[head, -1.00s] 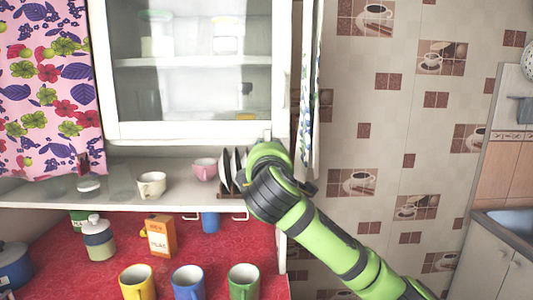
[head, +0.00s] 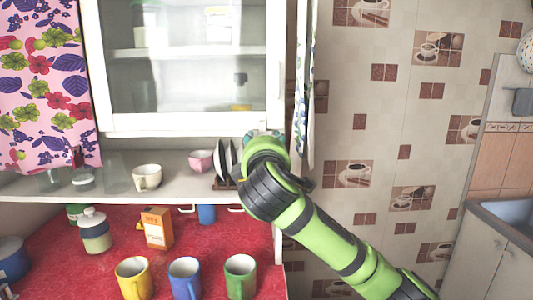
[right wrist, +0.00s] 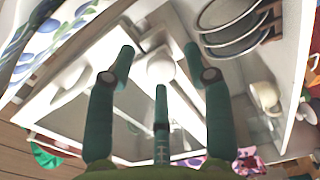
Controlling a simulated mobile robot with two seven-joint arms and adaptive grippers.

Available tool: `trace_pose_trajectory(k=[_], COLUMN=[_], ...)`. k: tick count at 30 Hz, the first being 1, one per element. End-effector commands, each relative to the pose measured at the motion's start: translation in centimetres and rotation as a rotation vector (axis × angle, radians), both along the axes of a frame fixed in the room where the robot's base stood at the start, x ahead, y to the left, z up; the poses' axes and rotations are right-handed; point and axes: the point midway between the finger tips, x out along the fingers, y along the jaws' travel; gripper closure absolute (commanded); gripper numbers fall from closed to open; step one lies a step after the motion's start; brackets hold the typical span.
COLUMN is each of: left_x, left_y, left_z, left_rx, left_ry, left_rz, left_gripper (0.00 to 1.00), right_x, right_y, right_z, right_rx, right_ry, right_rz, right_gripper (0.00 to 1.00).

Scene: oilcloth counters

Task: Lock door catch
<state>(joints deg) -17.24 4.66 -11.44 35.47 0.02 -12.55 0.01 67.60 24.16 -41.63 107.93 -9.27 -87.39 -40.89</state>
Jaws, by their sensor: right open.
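The white cabinet door (head: 190,122) with its glass pane hangs at the upper left in the head view and looks closed. In the right wrist view, a white rounded knob (right wrist: 161,69), which looks like the door catch, sits at the door's frame. My right gripper (head: 264,137) is at the door's lower right corner, its fingers mostly hidden behind my wrist. In the right wrist view my right gripper (right wrist: 158,62) has its teal fingers spread around the knob, without a visible grip on it. The catch is hidden in the head view. My left gripper is not in view.
Plates in a rack (head: 228,160), a pink cup (head: 200,162) and a white cup (head: 146,177) stand on the shelf under the door, close to my gripper. Below are several mugs and an orange carton (head: 157,228). A curtain (head: 302,95) hangs right of the door.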

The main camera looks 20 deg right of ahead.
Motion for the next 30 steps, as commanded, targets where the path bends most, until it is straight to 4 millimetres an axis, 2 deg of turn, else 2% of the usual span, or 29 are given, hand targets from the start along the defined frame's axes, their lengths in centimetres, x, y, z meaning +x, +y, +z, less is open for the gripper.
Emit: trace_pose_trajectory(k=[6,13,18,30], left_x=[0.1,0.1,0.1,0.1], left_y=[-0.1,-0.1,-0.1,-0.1], left_z=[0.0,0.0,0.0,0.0], left_rx=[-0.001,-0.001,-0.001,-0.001], left_ry=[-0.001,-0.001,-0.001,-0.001], left_rz=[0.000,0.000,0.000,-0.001], left_gripper=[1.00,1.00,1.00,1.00], right_x=[-4.6,-8.4,-9.6,-9.6], right_y=[1.2,2.2,2.5,2.5], right_z=[0.1,0.1,0.1,0.1], right_rx=[0.001,0.001,0.001,0.001], right_ry=[-0.003,-0.004,-0.002,-0.002], right_rz=[0.002,0.000,-0.003,-0.004], right_gripper=[0.48,0.48,0.48,0.48])
